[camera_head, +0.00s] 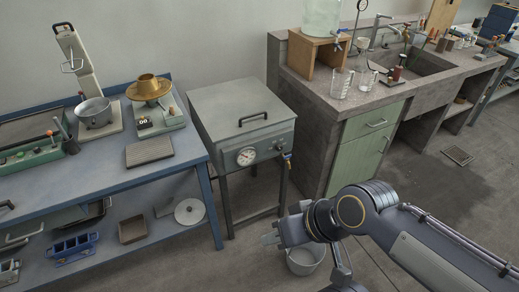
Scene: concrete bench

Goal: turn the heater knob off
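A grey metal box with a lid and a black handle (243,105) stands on legs in the middle of the view. Its front has a round white dial (246,157) and, at the right corner, a small blue-handled fitting (287,156). I cannot tell for sure which part is the heater knob, or how it is set. My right gripper (270,240) is in front of and below this box, apart from it, with nothing visible held. Its fingers are too small to tell open from shut. My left gripper is out of view.
A blue bench (190,148) at left holds a pot (94,112), a brass pan (149,87) and a green device (30,150). A concrete sink counter (320,95) with glassware stands at right. A bucket (305,260) sits on the floor by my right arm.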

